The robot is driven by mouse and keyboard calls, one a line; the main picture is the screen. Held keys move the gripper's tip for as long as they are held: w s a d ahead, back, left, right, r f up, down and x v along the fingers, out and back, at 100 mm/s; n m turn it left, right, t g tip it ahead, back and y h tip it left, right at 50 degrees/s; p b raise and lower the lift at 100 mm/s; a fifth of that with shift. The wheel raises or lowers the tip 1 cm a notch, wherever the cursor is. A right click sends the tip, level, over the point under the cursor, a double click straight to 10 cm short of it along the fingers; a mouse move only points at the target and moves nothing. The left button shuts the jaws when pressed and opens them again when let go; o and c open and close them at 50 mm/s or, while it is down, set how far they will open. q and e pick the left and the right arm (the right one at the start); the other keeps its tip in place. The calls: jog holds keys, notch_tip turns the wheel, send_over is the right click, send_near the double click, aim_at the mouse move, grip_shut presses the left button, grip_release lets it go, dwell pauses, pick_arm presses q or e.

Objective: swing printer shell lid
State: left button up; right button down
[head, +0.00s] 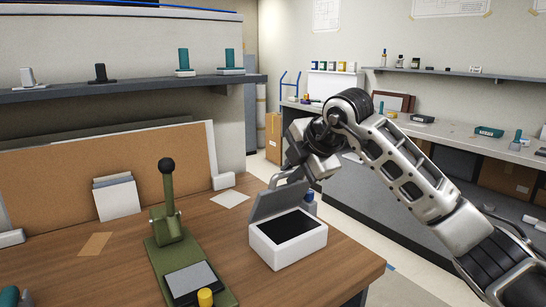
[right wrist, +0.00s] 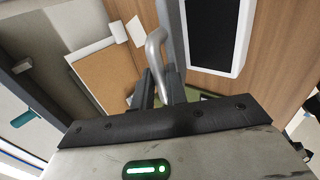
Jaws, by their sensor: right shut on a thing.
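The printer shell is a white box (head: 290,246) with a dark inside, near the table's right edge. Its grey lid (head: 279,201) stands up, open, along the back of the box. In the right wrist view the white box (right wrist: 243,25) is at the top, and the lid (right wrist: 170,28) shows nearly edge-on. A curved metal handle (right wrist: 153,48) sits on the lid. My right gripper (head: 299,177) is at the top of the lid, shut on the handle; its fingers (right wrist: 163,88) partly hide the grip. My left gripper is out of view.
A green lever press (head: 168,237) with a black knob stands left of the box. A blue-grey bottle (head: 310,203) stands close behind the box's right side. White cards (head: 117,198) lean on a cork board (head: 60,178). Bare wood lies in front of the box.

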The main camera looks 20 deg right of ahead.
jog(key=shift+w+a+r+p, duration=0.2)
jog(key=shift+w+r+p, duration=0.2)
jog(key=shift+w+p, duration=0.15)
jog(key=shift+w+a+r+p, duration=0.15)
jog(key=shift+w+r+p, duration=0.25)
jog(key=shift+w, duration=0.15)
jog(key=shift+w+a+f, duration=0.1)
jog(key=shift+w, duration=0.35)
jog(key=shift+w+a+r+p, duration=0.2)
jog(key=shift+w+p, duration=0.1)
jog(key=shift+p, duration=0.15)
jog(key=shift+w+a+f+p, duration=0.1)
jog(key=shift+w+a+p, duration=0.2)
jog(key=shift+w, duration=0.35)
jog(key=shift+w+a+f+p, duration=0.1)
jog(key=shift+w+p, duration=0.25)
jog(key=shift+w, duration=0.25)
